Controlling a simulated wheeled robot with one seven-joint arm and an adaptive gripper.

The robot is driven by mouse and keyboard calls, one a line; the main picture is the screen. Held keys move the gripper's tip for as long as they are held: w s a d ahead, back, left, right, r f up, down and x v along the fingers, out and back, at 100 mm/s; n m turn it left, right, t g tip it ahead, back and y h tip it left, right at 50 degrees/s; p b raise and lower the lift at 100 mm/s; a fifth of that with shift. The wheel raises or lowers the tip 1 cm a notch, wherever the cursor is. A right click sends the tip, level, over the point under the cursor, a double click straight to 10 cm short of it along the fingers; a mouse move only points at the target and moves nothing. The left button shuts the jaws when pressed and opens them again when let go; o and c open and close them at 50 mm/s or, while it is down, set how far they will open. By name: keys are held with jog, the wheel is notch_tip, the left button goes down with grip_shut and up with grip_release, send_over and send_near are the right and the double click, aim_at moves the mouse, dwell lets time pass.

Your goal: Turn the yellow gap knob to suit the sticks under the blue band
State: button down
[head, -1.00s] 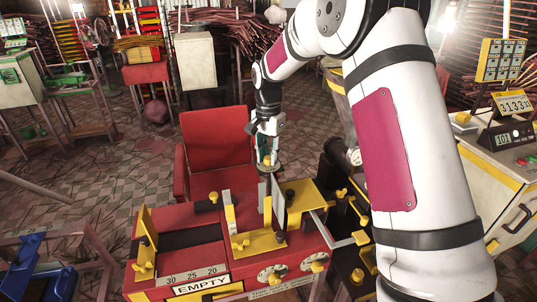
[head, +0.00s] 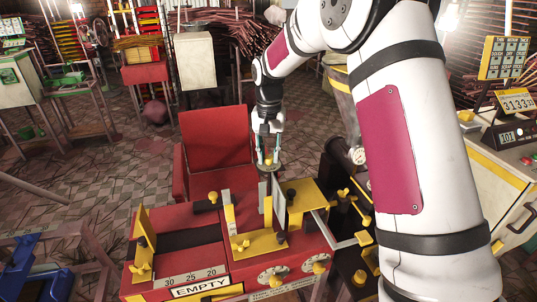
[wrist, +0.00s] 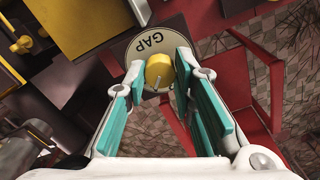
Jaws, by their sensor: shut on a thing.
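The yellow gap knob (wrist: 159,72) sits on a round pale dial marked GAP (wrist: 150,44), upside down in the wrist view. My gripper (wrist: 161,80) has its teal-padded fingers on both sides of the knob and is shut on it. In the head view my gripper (head: 267,152) points down at the dial (head: 266,168) at the back of the red and yellow machine (head: 180,218). The knob is mostly hidden there by the fingers. I cannot make out sticks under a blue band in these frames.
The machine carries an EMPTY sign (head: 201,288), a scale marked 30 25 20 (head: 190,276) and dials on its front (head: 272,277). A red chair-like frame (head: 214,140) stands close behind it. A blue rack (head: 40,268) is at lower left. A counter reading 31331 (head: 515,104) is at right.

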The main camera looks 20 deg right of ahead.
aim_at(269, 156)
jog(key=n, duration=0.4)
jog(key=shift+n, duration=0.3)
jog(key=shift+n+b, duration=0.35)
jog(key=shift+n, duration=1.55)
jog(key=c, duration=1.3)
grip_release()
jog(key=shift+c, duration=0.2)
jog(key=shift+r, duration=0.1)
notch_tip(269, 156, up, 12)
